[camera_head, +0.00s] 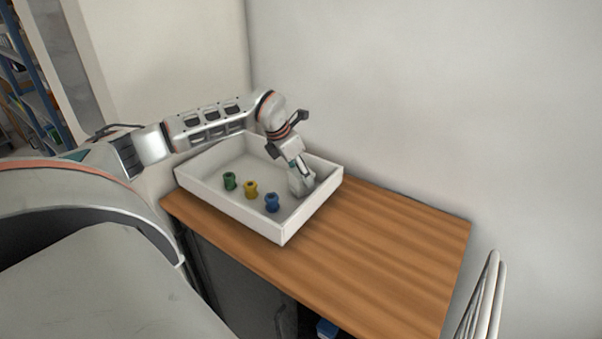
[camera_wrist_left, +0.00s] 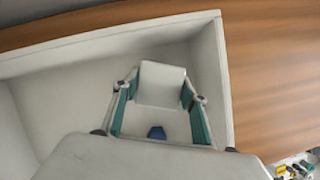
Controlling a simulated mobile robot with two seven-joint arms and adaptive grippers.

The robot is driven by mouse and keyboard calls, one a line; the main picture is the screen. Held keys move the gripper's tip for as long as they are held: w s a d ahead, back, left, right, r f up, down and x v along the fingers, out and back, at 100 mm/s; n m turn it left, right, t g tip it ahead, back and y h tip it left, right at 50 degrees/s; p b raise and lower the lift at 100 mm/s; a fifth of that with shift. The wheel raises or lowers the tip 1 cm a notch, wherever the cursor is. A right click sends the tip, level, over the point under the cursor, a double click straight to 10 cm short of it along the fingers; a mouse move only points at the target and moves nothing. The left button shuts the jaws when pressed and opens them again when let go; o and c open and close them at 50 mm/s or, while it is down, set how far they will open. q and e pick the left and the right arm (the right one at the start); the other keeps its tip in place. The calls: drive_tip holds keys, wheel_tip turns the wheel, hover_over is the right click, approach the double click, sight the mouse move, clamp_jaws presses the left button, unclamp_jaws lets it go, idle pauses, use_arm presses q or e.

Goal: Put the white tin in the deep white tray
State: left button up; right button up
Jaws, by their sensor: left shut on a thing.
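The deep white tray (camera_head: 232,212) stands on the wooden top at its left end, and its walls also show in the left wrist view (camera_wrist_left: 217,75). My left gripper (camera_head: 300,176) reaches down inside the tray, near its right end. It is shut on the white tin (camera_wrist_left: 162,84), which sits between the teal-sided fingers. The tin also shows in the head view (camera_head: 301,187), low in the tray; I cannot tell whether it touches the floor. My right gripper is not in view.
A green spool (camera_head: 229,181), a yellow spool (camera_head: 250,190) and a blue spool (camera_head: 272,202) stand in the tray, left of the tin. The wooden top (camera_head: 385,260) is clear to the right. A wall rises behind it, and white rails (camera_head: 484,300) stand at the right.

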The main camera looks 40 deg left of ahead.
use_arm(q)
drive_tip(key=o, duration=1.3)
drive_tip(key=b+v, duration=0.1)
drive_tip(key=v, duration=1.1)
drive_tip(key=shift+r, duration=0.1)
drive_tip(key=shift+s, duration=0.15)
